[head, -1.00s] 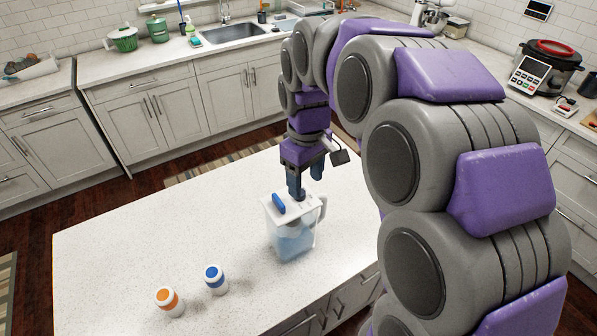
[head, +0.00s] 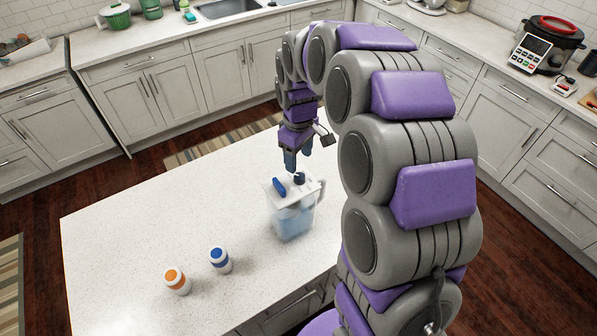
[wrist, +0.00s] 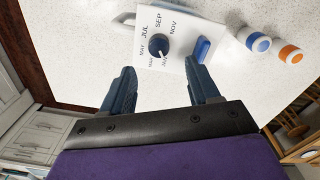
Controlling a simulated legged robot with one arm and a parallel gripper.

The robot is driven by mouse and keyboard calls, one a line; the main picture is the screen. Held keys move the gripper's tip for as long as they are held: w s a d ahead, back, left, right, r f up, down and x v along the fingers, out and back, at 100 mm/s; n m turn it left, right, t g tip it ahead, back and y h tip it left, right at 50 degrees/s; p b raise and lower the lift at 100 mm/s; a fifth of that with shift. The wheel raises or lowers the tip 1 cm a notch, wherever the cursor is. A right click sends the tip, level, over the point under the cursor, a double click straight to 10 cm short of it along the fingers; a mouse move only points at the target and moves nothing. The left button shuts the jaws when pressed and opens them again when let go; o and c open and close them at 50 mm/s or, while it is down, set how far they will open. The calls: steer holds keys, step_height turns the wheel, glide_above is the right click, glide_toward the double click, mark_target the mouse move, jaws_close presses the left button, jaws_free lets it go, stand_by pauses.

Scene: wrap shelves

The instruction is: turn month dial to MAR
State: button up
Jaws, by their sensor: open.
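The clear pitcher (head: 293,220) with a white lid and blue contents stands on the island. The round dark blue month dial (wrist: 158,46) is on its lid, ringed by printed months; it also shows in the head view (head: 299,178). A small white mark on the dial's lower side appears to face the JAN/MAR side, too small to read exactly. MAR is printed at the dial's lower left. A blue oval piece (wrist: 203,49) lies beside it on the lid. My gripper (wrist: 158,75) is open and empty, fingers apart, just above and short of the dial; it also shows in the head view (head: 299,158).
An orange-capped bottle (head: 176,281) and a blue-capped bottle (head: 220,259) stand left of the pitcher. The white island top (head: 130,230) is otherwise clear. A dark cooker (head: 550,50) sits on the right counter.

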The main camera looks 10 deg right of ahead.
mark_target(299, 176)
step_height(299, 176, down, 7)
steer(key=shift+d+f, duration=0.1)
steer(key=shift+c, duration=0.2)
steer(key=c, duration=1)
